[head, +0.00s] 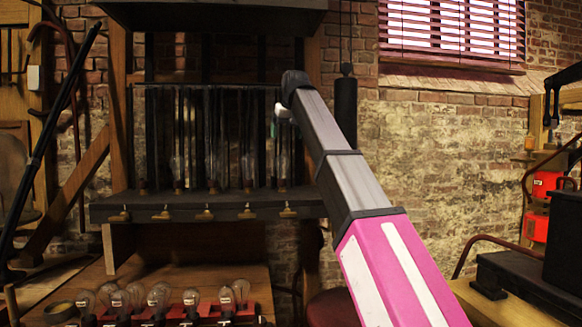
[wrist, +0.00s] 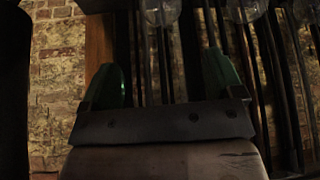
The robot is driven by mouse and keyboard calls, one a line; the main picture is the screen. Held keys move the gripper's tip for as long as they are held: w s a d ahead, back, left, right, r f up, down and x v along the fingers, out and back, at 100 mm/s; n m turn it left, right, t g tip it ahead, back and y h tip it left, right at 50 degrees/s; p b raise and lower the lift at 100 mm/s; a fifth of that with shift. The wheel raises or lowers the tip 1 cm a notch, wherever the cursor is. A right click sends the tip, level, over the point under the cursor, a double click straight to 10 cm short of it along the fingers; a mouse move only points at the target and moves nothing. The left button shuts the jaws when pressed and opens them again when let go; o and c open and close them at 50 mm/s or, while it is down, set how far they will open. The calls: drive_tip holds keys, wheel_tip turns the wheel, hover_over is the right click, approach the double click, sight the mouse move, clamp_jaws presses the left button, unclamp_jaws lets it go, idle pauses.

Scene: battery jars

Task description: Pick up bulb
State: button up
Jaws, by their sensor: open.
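Several clear glass bulbs stand upright along the dark shelf (head: 130,212) in the head view; one is the bulb (head: 250,168) near its right part. More clear bulbs (head: 158,295) sit in a red rack on the lower bench. My gripper (head: 281,112) is up by the rods above the shelf, mostly hidden behind my arm. In the wrist view my gripper (wrist: 165,78) shows two green fingers spread apart, with nothing between them but dark rods behind. Rounded clear glass (wrist: 160,11) shows at the top edge, apart from the fingers. I cannot tell which bulb it belongs to.
Dark vertical rods and a wooden post (head: 118,110) frame the shelf. Small brass fittings (head: 205,215) line its front edge. A dark hanging cylinder (head: 346,115) is just right of my arm. A bench with red and black equipment (head: 540,205) stands at the right.

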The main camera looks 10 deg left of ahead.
sight(281, 158)
drive_tip(key=x, duration=0.5)
drive_tip(key=shift+f, duration=0.1)
drive_tip(key=shift+s+x, duration=0.15)
drive_tip(key=shift+x, duration=1.2)
drive_tip(key=shift+s+x, duration=0.2)
drive_tip(key=shift+x, duration=1.1)
drive_tip(key=shift+a+f, duration=0.1)
drive_tip(key=shift+a, duration=0.1)
drive_tip(key=c, duration=1.1)
